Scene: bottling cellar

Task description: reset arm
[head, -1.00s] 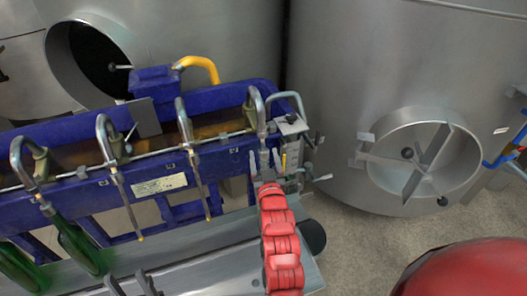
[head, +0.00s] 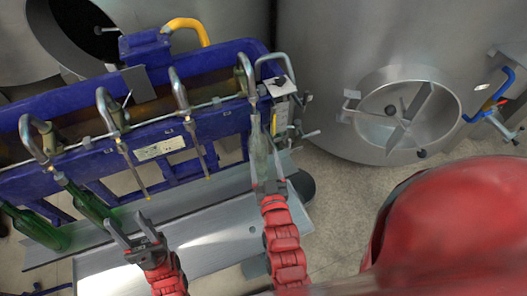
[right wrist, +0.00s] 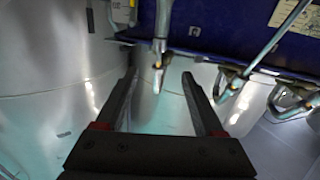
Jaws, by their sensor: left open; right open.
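My right gripper (head: 270,184) is open below the rightmost filling spout of the blue rack (head: 195,128). A pale, see-through bottle shape (head: 258,150) stands upright under that spout, just beyond its fingertips; I cannot tell whether they touch it. In the right wrist view the two dark fingers (right wrist: 160,85) are spread wide, with a spout tip showing between them.
Two green bottles, one nearer the middle (head: 85,203) and one further left (head: 36,228), lean under the left spouts. Steel tanks stand behind, one with a round hatch (head: 408,115). A large red rounded body (head: 455,225) fills the lower right. Floor between is clear.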

